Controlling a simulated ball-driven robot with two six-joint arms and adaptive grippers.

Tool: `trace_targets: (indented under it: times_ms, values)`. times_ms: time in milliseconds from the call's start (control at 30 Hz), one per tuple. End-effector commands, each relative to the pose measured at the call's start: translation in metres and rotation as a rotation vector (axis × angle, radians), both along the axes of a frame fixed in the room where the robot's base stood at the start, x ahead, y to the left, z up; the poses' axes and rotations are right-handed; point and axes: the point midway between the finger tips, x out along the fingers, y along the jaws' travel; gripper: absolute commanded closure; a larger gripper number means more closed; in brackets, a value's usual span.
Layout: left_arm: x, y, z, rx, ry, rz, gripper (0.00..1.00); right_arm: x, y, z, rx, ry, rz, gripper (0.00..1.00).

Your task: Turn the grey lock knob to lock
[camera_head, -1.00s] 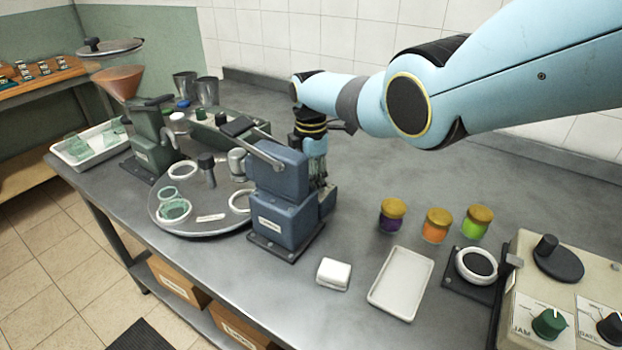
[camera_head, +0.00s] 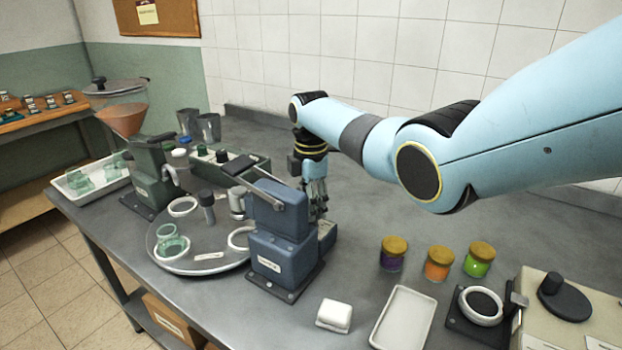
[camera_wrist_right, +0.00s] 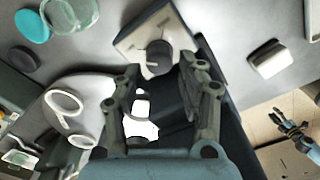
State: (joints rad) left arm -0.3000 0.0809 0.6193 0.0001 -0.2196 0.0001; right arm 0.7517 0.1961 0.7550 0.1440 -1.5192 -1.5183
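A dark grey knob (camera_wrist_right: 159,55) stands on a pale plate (camera_wrist_right: 136,42) in the right wrist view. My right gripper (camera_wrist_right: 161,76) is open, its two fingers apart. The knob shows between and just beyond the fingertips; I cannot tell whether they touch it. In the head view the right gripper (camera_head: 317,212) points down behind the blue machine (camera_head: 283,262), above a small grey box (camera_head: 327,238). The knob is not clear there. What looks like my left gripper (camera_wrist_right: 291,124) is small at the right of the wrist view, above the floor; its finger state is unclear.
A round turntable (camera_head: 200,266) with white rings stands left of the blue machine. A white block (camera_head: 334,315), a white tray (camera_head: 403,318) and three lidded jars (camera_head: 438,262) are at the right front. The counter behind the jars is clear.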

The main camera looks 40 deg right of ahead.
Motion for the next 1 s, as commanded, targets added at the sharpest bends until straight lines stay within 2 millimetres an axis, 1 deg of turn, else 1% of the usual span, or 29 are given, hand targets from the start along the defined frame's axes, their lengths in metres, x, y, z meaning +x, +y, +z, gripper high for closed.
trace_targets:
  times_ms: [33, 200, 300, 400, 567, 1000]
  values:
    - [0.0, 0.0, 0.0, 0.0, 0.0, 0.0, 0.6, 0.002, -0.001, 0.014, -0.001, -0.007, 0.0, 0.6]
    - [0.0, -0.001, 0.0, -0.001, 0.0, 0.0, 0.6, 0.001, -0.001, 0.051, -0.002, -0.005, -0.001, 0.6]
    - [0.0, -0.001, 0.0, -0.001, 0.0, 0.0, 0.6, 0.001, -0.001, 0.066, -0.002, -0.004, -0.001, 0.6]
    - [0.0, -0.001, 0.0, -0.001, 0.0, 0.0, 0.6, 0.001, -0.001, 0.075, -0.002, -0.003, -0.001, 0.6]
    - [0.0, -0.001, 0.0, -0.001, 0.0, 0.0, 0.6, 0.001, -0.001, 0.08, -0.001, -0.001, -0.001, 0.6]
    - [0.001, -0.001, 0.0, -0.001, 0.0, 0.0, 0.6, 0.001, -0.001, 0.08, -0.001, -0.001, -0.001, 0.6]
